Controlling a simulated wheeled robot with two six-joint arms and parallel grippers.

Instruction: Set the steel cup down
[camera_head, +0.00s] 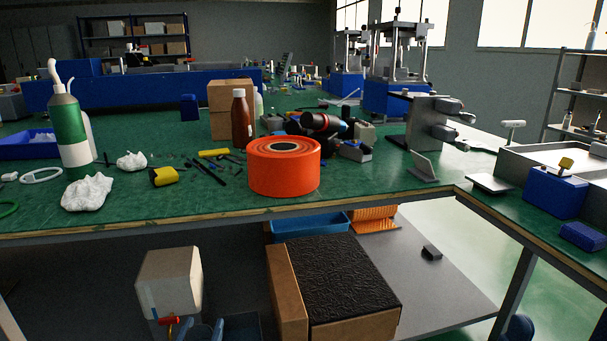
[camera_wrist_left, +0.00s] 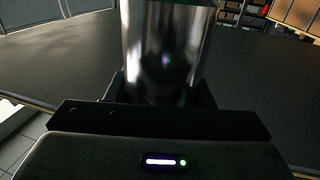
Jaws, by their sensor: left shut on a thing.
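The steel cup (camera_wrist_left: 165,45) is a shiny metal cylinder in the upper middle of the left wrist view. It looks upright there, and its top is cut off by the frame edge. My left gripper (camera_wrist_left: 162,95) is shut on the cup, with a dark finger at each side of its lower part. The cup's lower end is hidden behind the gripper body. I cannot tell whether it touches the dark grey surface (camera_wrist_left: 255,85) behind it. I cannot make out the cup or my left gripper in the head view. My right gripper is not in view.
The green bench (camera_head: 370,187) holds an orange tape roll (camera_head: 284,168), a green-and-white bottle (camera_head: 70,135), a brown bottle (camera_head: 241,118) and crumpled white cloths (camera_head: 87,193). Below are a black-topped carton (camera_head: 330,275) and a white block (camera_head: 169,278). The lower grey shelf's right side is mostly clear.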

